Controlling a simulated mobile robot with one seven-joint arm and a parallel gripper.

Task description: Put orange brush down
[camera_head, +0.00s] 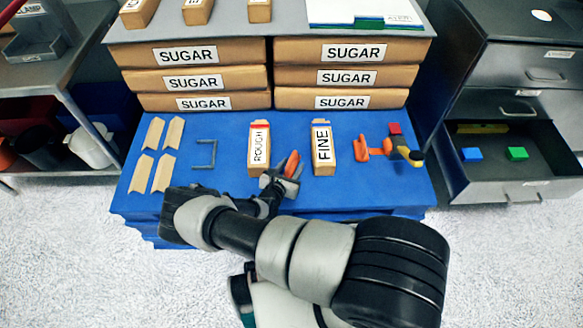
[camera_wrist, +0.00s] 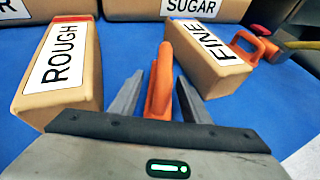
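The orange brush (camera_head: 292,163) is on or just above the blue work surface, between the box marked ROUGH and the box marked FINE. In the wrist view the brush (camera_wrist: 160,85) lies between my two fingers, its far end pointing away from me. My gripper (camera_head: 280,182) is low over the blue surface, around the brush. In the wrist view the fingers of my gripper (camera_wrist: 160,95) stand apart, with narrow gaps beside the brush. The lower part of the brush is hidden, so I cannot tell whether it touches the surface.
The ROUGH box (camera_head: 259,147) and FINE box (camera_head: 323,150) stand close on either side. SUGAR boxes (camera_head: 188,54) are stacked behind. Another orange tool (camera_head: 372,148) lies right of FINE. A grey bracket (camera_head: 205,155) and wooden pieces (camera_head: 163,172) lie left. An open drawer (camera_head: 515,165) is at right.

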